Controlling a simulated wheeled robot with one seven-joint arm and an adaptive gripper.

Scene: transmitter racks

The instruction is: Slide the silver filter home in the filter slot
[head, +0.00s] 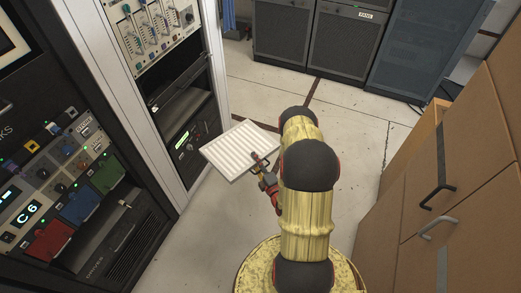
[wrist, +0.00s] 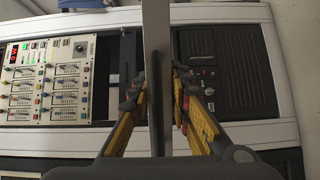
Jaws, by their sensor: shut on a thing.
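The silver filter (head: 236,150) is a flat, pale, ribbed panel, held out in front of the rack in the head view. My gripper (head: 262,167) is shut on its near edge. In the wrist view the filter (wrist: 157,35) shows edge-on as a grey strip between the fingers (wrist: 160,90). A dark opening (head: 186,106) in the rack, between the control module above and the green-display panel below, looks like the filter slot. It also shows in the wrist view as a dark gap (wrist: 128,50) left of the filter. The filter appears outside it; any contact at its far edge is unclear.
The control module (head: 152,30) is above the opening and the green-display panel (head: 190,138) below. Another rack with coloured modules (head: 75,190) stands at left. Brown cabinets (head: 450,170) with handles stand at right. Grey racks (head: 335,40) line the back; the floor between is clear.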

